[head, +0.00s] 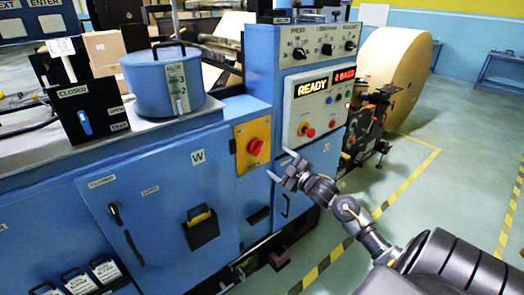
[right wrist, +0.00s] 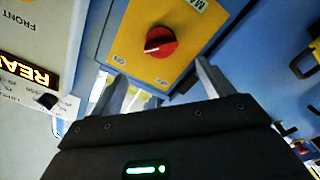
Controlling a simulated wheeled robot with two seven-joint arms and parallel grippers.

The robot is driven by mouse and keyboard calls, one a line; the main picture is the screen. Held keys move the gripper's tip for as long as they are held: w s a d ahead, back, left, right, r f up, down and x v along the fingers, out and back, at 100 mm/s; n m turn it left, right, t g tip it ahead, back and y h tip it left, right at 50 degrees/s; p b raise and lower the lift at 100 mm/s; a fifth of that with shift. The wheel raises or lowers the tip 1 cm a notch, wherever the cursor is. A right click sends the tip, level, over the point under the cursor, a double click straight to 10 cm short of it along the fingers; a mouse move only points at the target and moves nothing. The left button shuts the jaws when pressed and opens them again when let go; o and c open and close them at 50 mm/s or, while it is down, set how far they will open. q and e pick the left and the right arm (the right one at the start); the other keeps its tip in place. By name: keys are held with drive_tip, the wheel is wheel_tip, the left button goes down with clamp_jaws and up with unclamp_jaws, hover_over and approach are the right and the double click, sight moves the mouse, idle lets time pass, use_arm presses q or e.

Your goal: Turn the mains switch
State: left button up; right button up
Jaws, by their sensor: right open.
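The mains switch is a red rotary knob (head: 256,147) on a yellow plate (head: 242,162), on the front of the blue machine. In the right wrist view the knob (right wrist: 160,41) is just beyond the fingers, and the plate (right wrist: 185,65) appears rotated with partly readable lettering. My right gripper (head: 281,165) is to the right of the knob in the head view, close to the cabinet front. Its two fingers (right wrist: 162,85) are spread apart with nothing between them, and the knob is not touched. My left gripper is not in view.
A control panel (head: 316,100) with a lit READY display (head: 311,87) and buttons is up and right of the switch. A large kraft roll (head: 395,75) stands behind. Clear floor (head: 400,195) lies to the right.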

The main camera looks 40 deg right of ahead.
sight(260, 150)
drive_tip(key=w+p, duration=0.2)
drive_tip(key=w, duration=0.8)
drive_tip(key=shift+w+d, duration=0.1)
drive_tip(key=shift+w, duration=0.15)
drive_tip(key=c, duration=1)
